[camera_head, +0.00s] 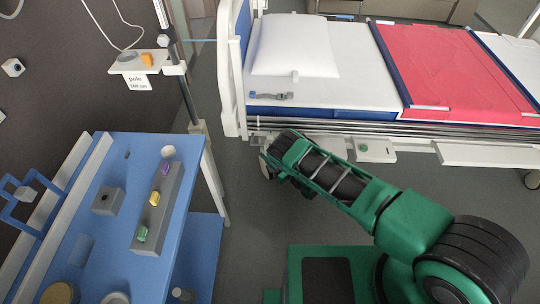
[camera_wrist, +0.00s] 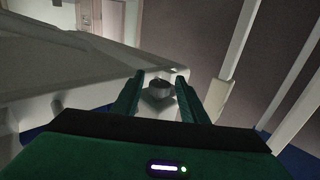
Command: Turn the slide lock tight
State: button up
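My gripper (camera_head: 274,162) is at the lower edge of the bed near its headboard. In the wrist view my gripper (camera_wrist: 160,98) has its two green fingers apart. A small grey knob-like part (camera_wrist: 160,89) shows between the fingertips, with a pale angled piece around it. It may be the slide lock, but I cannot tell for certain. I cannot tell whether the fingers touch it or it lies just beyond them. In the head view my arm and gripper hide that spot.
The bed (camera_head: 340,98) fills the back right, with a white headboard (camera_head: 230,65). A pole (camera_head: 187,100) stands left of it; its beige joint also shows in the wrist view (camera_wrist: 220,97). A blue cart (camera_head: 190,180) with coloured parts is at the left. Grey floor lies between.

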dwell(0.3)
jog(key=v, duration=1)
jog(key=shift+s+d, duration=0.25)
jog(key=shift+d, duration=0.05)
